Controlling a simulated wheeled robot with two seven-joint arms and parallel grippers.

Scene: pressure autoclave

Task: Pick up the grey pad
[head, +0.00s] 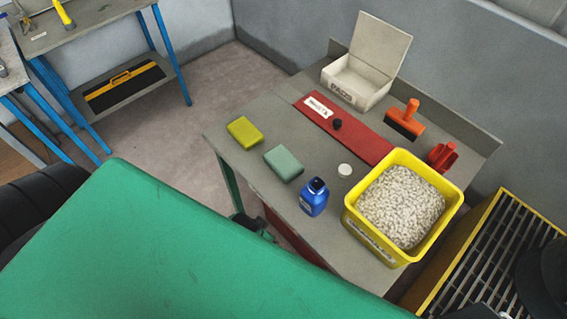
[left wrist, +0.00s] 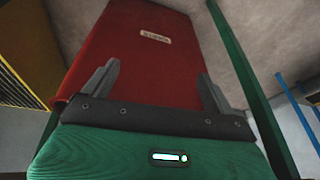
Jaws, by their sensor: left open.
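A pale grey-green pad (head: 284,162) lies flat on the grey bench (head: 230,170), near its front left edge. It is the greyest pad in view. A yellow-green pad (head: 244,133) lies just behind and left of it, apart from it. A white open-lidded box marked PADS (head: 345,88) stands at the back of the bench. My left gripper (left wrist: 159,68) shows only in the left wrist view, with its two fingers spread and nothing between them. It faces a red labelled surface (left wrist: 145,25), and no pad shows there. My right gripper is not in view.
A blue bottle (head: 314,197), a white cap (head: 345,170) and a yellow bin of white pellets (head: 360,228) stand right of the pads. A red plate (head: 360,143), an orange-handled brush (head: 405,120) and a red scoop (head: 442,156) lie behind. The bench's left front corner is clear.

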